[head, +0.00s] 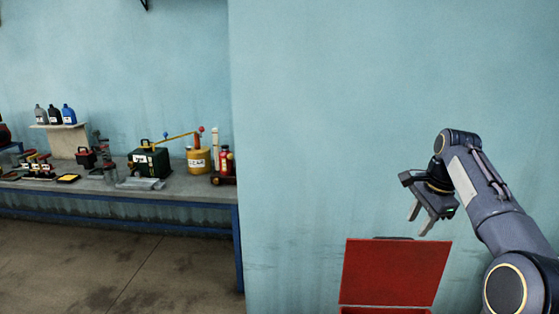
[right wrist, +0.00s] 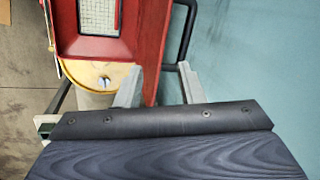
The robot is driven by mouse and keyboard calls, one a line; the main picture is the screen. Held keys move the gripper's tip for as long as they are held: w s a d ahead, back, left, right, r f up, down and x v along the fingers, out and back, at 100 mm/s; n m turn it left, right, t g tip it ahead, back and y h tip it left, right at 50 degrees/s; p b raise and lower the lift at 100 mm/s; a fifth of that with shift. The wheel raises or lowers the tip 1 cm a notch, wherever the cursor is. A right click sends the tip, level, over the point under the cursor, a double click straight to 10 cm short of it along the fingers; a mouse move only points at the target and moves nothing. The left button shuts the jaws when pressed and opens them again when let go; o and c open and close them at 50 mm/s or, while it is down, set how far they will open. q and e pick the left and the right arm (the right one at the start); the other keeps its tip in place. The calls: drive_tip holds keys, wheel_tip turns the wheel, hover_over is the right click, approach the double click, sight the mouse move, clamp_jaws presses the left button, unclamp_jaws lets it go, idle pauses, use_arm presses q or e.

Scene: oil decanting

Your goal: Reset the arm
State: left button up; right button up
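My right arm comes in from the right in the head view. It is raised and bent, and my right gripper (head: 421,219) hangs from it, pointing down. The two fingers stand apart with nothing between them. The right wrist view also shows the gripper (right wrist: 158,88), with its fingers spread and empty. My left gripper is in neither view.
A red panel (head: 395,272) stands below my right gripper by the blue wall. The right wrist view shows a red-framed thing (right wrist: 65,45) with a yellow rounded part (right wrist: 85,72).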

drive_tip(key=s+a+f+n+t+y+b, duration=0.15)
drive_tip(key=s+n, duration=0.25)
drive_tip(key=s, duration=0.5)
drive_tip(key=s+a+f+n+y, duration=0.1)
drive_tip(key=s+a+n, duration=0.2)
drive_tip(key=s, duration=0.6)
drive_tip(key=s+a+f+n+b, duration=0.1)
drive_tip(key=s+a+f+n, duration=0.2)
drive_tip(key=s+f, duration=0.4)
drive_tip(key=s+a+f+n+t, duration=0.1)
drive_tip(key=s+a+f+n, duration=0.3)
drive_tip(key=s, duration=0.7)
wheel_tip(320, 180, down, 3)
drive_tip(key=a, duration=0.2)
drive_tip(key=shift+s+a+f+n+b, duration=0.2)
drive_tip(key=shift+a+n+b, duration=0.1)
drive_tip(key=shift+b, duration=0.1)
drive_tip(key=shift+y, duration=0.25)
